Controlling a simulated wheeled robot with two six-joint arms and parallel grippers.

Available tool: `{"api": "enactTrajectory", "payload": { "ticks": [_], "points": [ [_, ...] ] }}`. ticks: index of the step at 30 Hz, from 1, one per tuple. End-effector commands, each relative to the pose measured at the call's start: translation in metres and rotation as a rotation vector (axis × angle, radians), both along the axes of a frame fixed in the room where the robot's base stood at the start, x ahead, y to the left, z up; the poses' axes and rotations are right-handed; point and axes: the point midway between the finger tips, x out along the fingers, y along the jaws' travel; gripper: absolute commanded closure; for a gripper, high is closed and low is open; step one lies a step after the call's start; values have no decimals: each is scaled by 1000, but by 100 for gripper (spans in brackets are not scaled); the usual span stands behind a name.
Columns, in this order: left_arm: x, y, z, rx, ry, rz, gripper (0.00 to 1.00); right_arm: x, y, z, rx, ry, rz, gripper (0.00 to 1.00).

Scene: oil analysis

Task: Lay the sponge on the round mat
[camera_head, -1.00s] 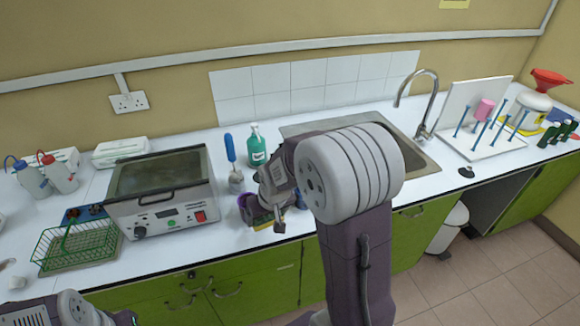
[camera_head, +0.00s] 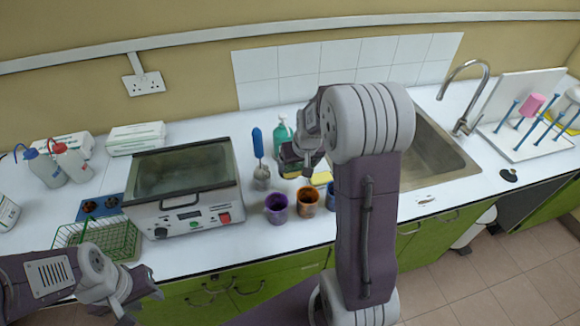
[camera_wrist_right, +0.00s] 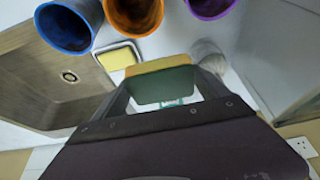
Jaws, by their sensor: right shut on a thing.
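The sponge (camera_wrist_right: 163,84), green with an orange-yellow layer, is between the fingers of my right gripper (camera_wrist_right: 165,98) in the right wrist view. In the head view my right gripper (camera_head: 300,168) is above the counter, behind the cups; its own arm partly hides it. My left gripper (camera_head: 138,296) is low at the left, in front of the counter, and its finger opening is unclear. I cannot make out a round mat in either view.
A purple cup (camera_head: 276,208), an orange cup (camera_head: 307,202) and a blue cup (camera_head: 331,196) stand near the counter's front edge. A yellow block in a dish (camera_wrist_right: 117,58) lies close by. The heating bath (camera_head: 185,185) and green wire basket (camera_head: 105,240) are left, the sink (camera_head: 430,155) right.

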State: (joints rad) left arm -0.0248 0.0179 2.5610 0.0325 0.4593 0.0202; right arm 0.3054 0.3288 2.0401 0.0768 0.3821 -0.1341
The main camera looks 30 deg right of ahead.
Motion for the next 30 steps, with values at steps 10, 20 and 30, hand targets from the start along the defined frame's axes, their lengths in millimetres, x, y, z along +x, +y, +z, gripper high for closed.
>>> {"api": "enactTrajectory", "payload": {
  "ticks": [10,20,30],
  "points": [
    [0,0,-7,0,0,0,64,10,-2,-73,-1,-2,1,58],
    [0,0,2,0,-1,0,64,47,-11,-74,0,-1,0,58],
    [0,0,14,0,-1,0,64,79,-18,-81,1,3,-1,58]
  ]
}}
